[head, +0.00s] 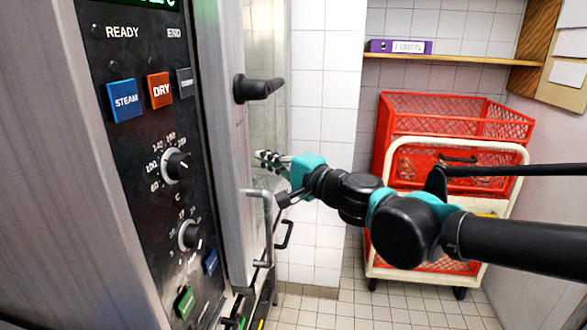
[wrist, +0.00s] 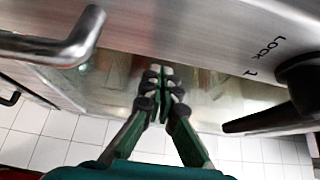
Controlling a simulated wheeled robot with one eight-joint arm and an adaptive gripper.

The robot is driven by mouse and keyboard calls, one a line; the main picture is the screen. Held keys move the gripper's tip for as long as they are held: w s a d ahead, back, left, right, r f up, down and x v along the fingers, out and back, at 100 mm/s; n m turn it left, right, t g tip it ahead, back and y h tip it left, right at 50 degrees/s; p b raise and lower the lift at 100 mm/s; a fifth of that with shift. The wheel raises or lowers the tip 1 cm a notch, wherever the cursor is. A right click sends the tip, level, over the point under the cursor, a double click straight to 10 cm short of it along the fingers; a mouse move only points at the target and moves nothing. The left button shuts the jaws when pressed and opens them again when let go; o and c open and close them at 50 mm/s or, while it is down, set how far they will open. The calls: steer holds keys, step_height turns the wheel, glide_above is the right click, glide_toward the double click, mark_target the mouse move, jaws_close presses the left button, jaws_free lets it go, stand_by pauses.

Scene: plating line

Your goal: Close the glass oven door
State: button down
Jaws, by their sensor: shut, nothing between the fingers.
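The glass oven door shows at a steep angle in the head view, with a metal frame (head: 230,110) and a glass pane (head: 265,50). A black lever handle (head: 258,88) sits on its frame, and it also shows in the wrist view (wrist: 285,100) beside the word LOCK. My gripper (head: 266,157) is shut and empty, below the lever and close against the door. In the wrist view its fingertips (wrist: 160,75) lie over the glass just below the metal frame (wrist: 190,30). I cannot tell whether they touch, or how far the door stands open.
The oven control panel (head: 150,130) stands left of the door. A bent grey metal bar (head: 262,215) juts out below my gripper. A white-framed cart (head: 400,150) with red crates (head: 455,115) stands behind my arm. Tiled floor (head: 335,310) is free in front.

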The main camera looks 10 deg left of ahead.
steer(key=w+d+v, duration=0.1)
steer(key=v, duration=0.7)
steer(key=w+d+f+n+g+h, duration=0.1)
steer(key=w+d+f+n+h, duration=0.15)
steer(key=f, duration=0.45)
steer(key=w+d+f+n+h, duration=0.1)
steer(key=d+f+n+h, duration=0.1)
steer(key=d+f, duration=0.35)
steer(key=w+d+f+n+g+h, duration=0.1)
steer(key=w+d+f+n+h, duration=0.1)
steer(key=f, duration=0.6)
steer(key=s+d+f+g+h, duration=0.1)
steer(key=d+f+h, duration=0.3)
steer(key=d+f, duration=0.3)
steer(key=s+d+f+g+h, duration=0.1)
steer(key=d+f+h, duration=0.4)
steer(key=d, duration=1.1)
step_height(320, 180, down, 3)
steer(key=shift+s+r+g, duration=0.2)
steer(key=shift+s+g, duration=0.2)
steer(key=shift+s, duration=0.15)
